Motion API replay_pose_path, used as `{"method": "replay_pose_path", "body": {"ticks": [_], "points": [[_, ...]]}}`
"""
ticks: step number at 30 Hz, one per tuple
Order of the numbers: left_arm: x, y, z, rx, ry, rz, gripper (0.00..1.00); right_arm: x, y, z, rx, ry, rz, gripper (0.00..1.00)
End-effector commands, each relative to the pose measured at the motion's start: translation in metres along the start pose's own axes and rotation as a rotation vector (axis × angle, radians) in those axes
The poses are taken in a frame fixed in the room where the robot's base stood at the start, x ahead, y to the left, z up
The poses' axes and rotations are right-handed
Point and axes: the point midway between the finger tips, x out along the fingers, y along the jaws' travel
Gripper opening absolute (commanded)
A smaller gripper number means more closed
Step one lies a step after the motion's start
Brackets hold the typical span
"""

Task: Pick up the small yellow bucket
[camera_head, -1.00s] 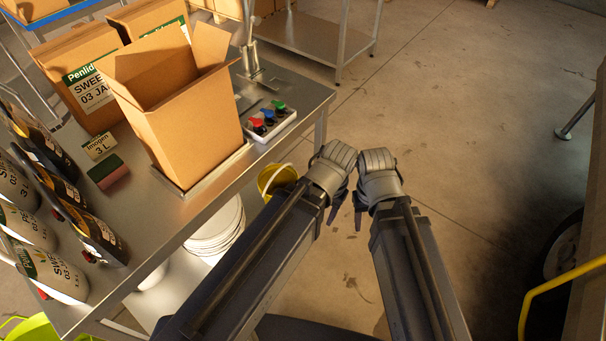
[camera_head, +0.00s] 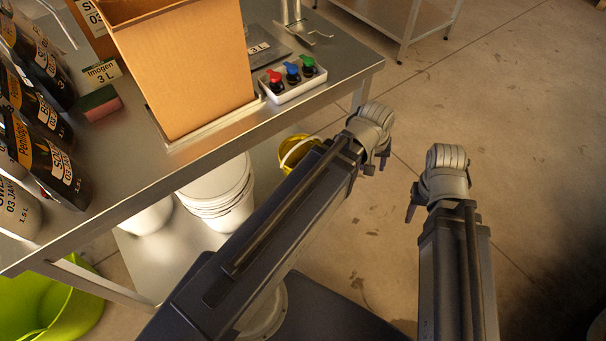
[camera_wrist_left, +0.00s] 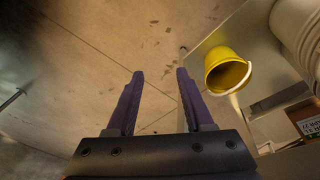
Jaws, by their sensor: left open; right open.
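The small yellow bucket (camera_head: 297,152) has a pale handle and is low beside the table's near right leg, partly hidden behind my left arm in the head view. In the left wrist view the bucket (camera_wrist_left: 228,72) shows its open mouth, to the right of and beyond my left gripper's fingers. My left gripper (camera_head: 377,165) is open and empty, apart from the bucket; its two fingers (camera_wrist_left: 160,98) show spread in the wrist view. My right gripper (camera_head: 413,208) is open above bare floor, farther right from the bucket.
A metal table (camera_head: 130,185) holds a cardboard box (camera_head: 190,70), dark pouches and a button panel (camera_head: 292,78). White buckets (camera_head: 222,190) stand on its lower shelf. A green tub (camera_head: 50,305) is at lower left. Floor to the right is clear.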

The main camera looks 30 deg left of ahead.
Motion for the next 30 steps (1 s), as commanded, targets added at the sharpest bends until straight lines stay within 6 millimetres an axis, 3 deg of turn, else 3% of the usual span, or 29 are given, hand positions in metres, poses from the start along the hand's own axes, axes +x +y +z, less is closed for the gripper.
{"method": "replay_pose_path", "body": {"ticks": [1,8,15,24,30], "points": [[0.037,-0.011,-0.009,-0.097,0.028,0.027,0.52,0.038,-0.004,-0.002,0.000,0.000,0.000,0.50],[0.109,-0.051,-0.057,-0.540,0.150,0.170,0.52,0.119,-0.011,-0.007,0.000,0.001,0.001,0.50],[0.174,-0.109,-0.105,-1.001,0.263,0.351,0.52,0.203,-0.019,-0.012,0.000,0.002,0.002,0.50],[0.235,-0.200,-0.154,-1.534,0.381,0.624,0.52,0.300,-0.028,-0.018,-0.001,0.003,0.003,0.50],[0.254,-0.248,-0.170,-1.766,0.428,0.776,0.52,0.339,-0.032,-0.020,-0.001,0.004,0.003,0.50]]}}
